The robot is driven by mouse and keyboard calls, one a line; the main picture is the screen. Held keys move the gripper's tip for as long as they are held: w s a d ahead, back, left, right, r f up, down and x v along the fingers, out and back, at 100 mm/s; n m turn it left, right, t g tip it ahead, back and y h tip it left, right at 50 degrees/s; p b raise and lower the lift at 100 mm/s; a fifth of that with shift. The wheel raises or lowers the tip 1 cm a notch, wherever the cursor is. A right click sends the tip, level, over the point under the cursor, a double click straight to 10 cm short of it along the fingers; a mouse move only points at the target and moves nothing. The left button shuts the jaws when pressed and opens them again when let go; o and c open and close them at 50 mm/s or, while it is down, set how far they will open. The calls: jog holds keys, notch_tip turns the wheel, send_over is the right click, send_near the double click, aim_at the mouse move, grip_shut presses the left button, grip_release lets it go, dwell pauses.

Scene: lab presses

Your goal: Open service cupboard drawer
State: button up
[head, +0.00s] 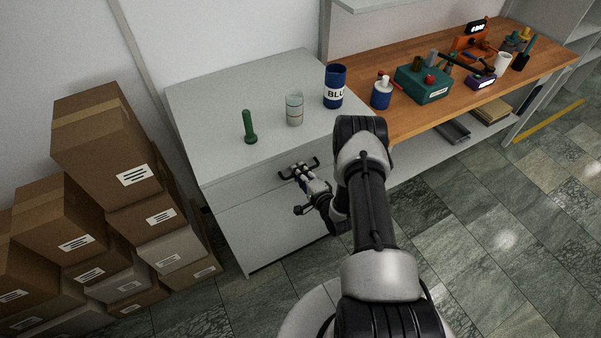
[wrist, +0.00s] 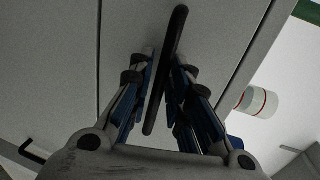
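The grey-white service cupboard (head: 240,230) stands against the wall. Its upper drawer front (head: 250,185) looks flush with the body, and it also shows in the wrist view (wrist: 220,45). A black bar handle (head: 287,176) crosses that front; in the wrist view the handle (wrist: 178,25) runs between my fingers. My gripper (head: 301,170) is at the handle's middle, with its fingers drawn close on both sides of the bar; it also fills the lower wrist view (wrist: 164,75). The exact contact at the pads is hard to see.
On the cupboard top stand a green object (head: 249,128), a striped cup (head: 294,108) and a blue can (head: 335,87). Stacked cardboard boxes (head: 105,140) stand to the left. A wooden workbench (head: 400,121) with tools adjoins on the right. A second dark handle (wrist: 32,152) shows in the wrist view.

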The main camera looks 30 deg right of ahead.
jog(key=shift+c, duration=0.3)
grip_shut()
jog(key=shift+s, duration=0.1)
